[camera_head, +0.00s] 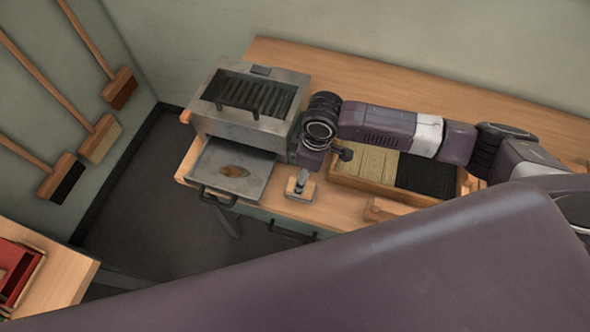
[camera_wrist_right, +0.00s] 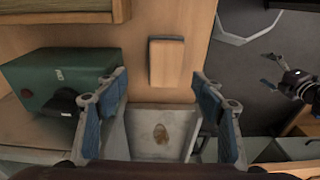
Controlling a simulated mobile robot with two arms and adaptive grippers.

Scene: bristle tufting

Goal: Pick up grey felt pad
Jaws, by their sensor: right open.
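A small block with a grey layer along one edge and a wooden face (camera_wrist_right: 166,64) lies on the wooden bench; I take it for the grey felt pad. It also shows in the head view as a pale grey and wood piece (camera_head: 300,188), below my right wrist. My right gripper (camera_wrist_right: 160,106) is open, its blue fingers spread wide with nothing between them. In the wrist view the block lies beyond the fingertips, not touching them. A dark gripper, which looks like my left one (camera_wrist_right: 270,71), shows small at the right, its fingers apart and empty.
A grey metal machine (camera_head: 225,122) stands on the bench left of my right arm, its tray (camera_head: 255,180) pulled out with a brown patch. A bristle box (camera_head: 345,182) lies right of the block. A green box (camera_wrist_right: 40,75) stands left in the wrist view.

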